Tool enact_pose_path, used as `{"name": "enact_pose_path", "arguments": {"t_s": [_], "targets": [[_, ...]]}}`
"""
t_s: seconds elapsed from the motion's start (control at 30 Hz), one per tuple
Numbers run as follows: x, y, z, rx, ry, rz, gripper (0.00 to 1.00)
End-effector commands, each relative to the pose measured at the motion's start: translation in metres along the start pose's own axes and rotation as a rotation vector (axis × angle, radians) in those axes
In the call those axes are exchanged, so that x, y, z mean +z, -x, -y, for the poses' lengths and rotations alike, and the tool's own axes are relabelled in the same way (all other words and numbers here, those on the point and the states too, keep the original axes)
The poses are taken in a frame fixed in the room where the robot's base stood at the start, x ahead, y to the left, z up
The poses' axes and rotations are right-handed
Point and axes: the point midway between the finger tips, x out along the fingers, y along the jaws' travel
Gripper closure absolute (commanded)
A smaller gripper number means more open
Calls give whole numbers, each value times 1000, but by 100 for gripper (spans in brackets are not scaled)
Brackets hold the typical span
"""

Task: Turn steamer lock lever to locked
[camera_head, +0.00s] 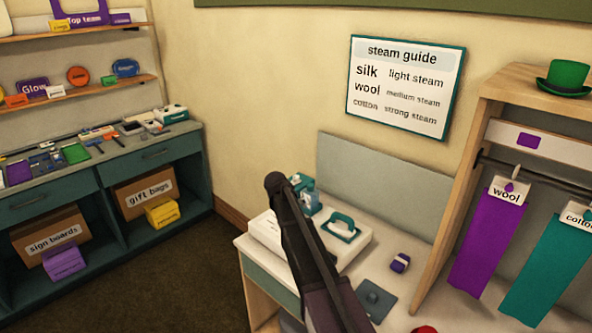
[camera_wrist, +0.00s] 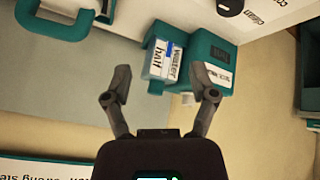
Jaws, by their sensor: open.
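The steamer has a white base (camera_head: 268,234) with teal parts, on the pale counter behind my arm. In the wrist view its white base (camera_wrist: 265,22) is at the top, with a dark rounded dial (camera_wrist: 230,6) cut by the edge. A teal tank (camera_wrist: 212,50) carries a white label reading "half water" upside down. A second label (camera_wrist: 219,75) on the tank is too small to read surely. I cannot pick out the lock lever or its position. My gripper (camera_wrist: 160,72) is open and empty, its fingers spread in front of the tank. In the head view my arm hides part of the steamer.
A teal iron-like handle (camera_head: 341,227) sits on the base's right side; it shows at upper left in the wrist view (camera_wrist: 55,18). A purple item (camera_head: 400,262) and grey pad (camera_head: 374,300) lie on the counter. A wooden garment rack (camera_head: 455,185) stands right.

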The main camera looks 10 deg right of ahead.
Motion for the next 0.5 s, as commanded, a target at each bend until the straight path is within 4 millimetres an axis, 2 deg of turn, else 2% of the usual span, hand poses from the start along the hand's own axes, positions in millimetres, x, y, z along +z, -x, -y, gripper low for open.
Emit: {"name": "enact_pose_path", "arguments": {"t_s": [0.03, 0.5], "targets": [[-24, 6, 3, -5, -68, 30, 26], [-133, 13, 16, 17, -694, 328, 26]]}}
